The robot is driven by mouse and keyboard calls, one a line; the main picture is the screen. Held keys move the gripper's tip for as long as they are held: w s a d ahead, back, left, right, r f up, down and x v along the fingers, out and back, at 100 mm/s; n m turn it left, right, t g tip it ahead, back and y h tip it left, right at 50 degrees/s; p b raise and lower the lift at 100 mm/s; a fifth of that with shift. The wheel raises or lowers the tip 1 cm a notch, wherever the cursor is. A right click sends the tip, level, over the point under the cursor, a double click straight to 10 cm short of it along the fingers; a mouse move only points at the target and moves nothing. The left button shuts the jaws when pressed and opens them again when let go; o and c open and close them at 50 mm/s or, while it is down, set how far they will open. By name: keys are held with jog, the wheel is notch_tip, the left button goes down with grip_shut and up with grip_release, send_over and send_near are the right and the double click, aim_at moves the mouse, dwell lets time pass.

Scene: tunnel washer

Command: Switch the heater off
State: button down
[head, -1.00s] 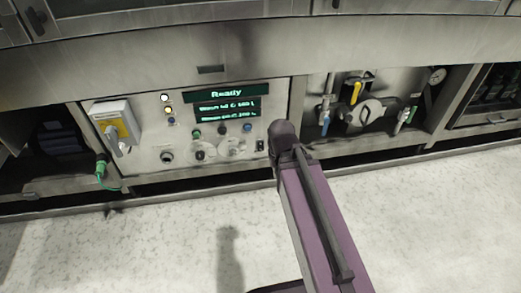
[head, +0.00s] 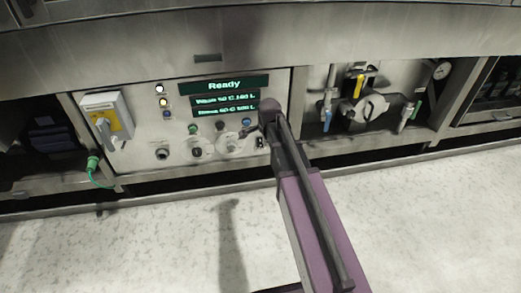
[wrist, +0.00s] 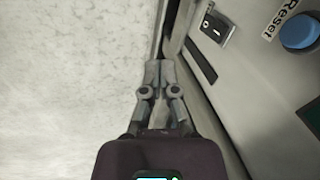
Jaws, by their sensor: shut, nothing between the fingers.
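A small black rocker switch (head: 260,142) sits at the lower right of the control panel (head: 140,168). It also shows in the wrist view (wrist: 215,24), up and to the right of my fingertips. No heater label is legible, so I cannot tell whether this is the heater switch. My gripper (wrist: 159,68) is shut and empty, its fingers apart from the switch and beside the panel face. In the head view my arm reaches the panel's right part and hides most of the gripper. Selector knobs (head: 197,152) sit along the panel's lower row.
A blue button (wrist: 300,32) labelled Reset is near the switch. The display (head: 224,86) reads Ready. A grey-yellow isolator box (head: 104,112) protrudes at left, with a green plug (head: 93,162) below. Valves (head: 358,86) and pipes fill the right bay. The pale floor is clear.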

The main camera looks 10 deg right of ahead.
aim_at(260, 142)
jog(key=shift+w+f+m+t+b, duration=0.15)
jog(key=shift+w+f+m+b, duration=0.1)
jog(key=shift+w+m, duration=0.5)
jog(key=shift+w+f+m+t+b, duration=0.15)
jog(key=shift+w+f+m, duration=0.1)
jog(key=shift+w+m, duration=0.5)
jog(key=shift+w+f, duration=0.1)
jog(key=shift+w, duration=0.1)
jog(key=w+f+b, duration=0.6)
jog(key=f+b, duration=0.4)
jog(key=shift+w, duration=0.35)
jog(key=shift+f, duration=0.1)
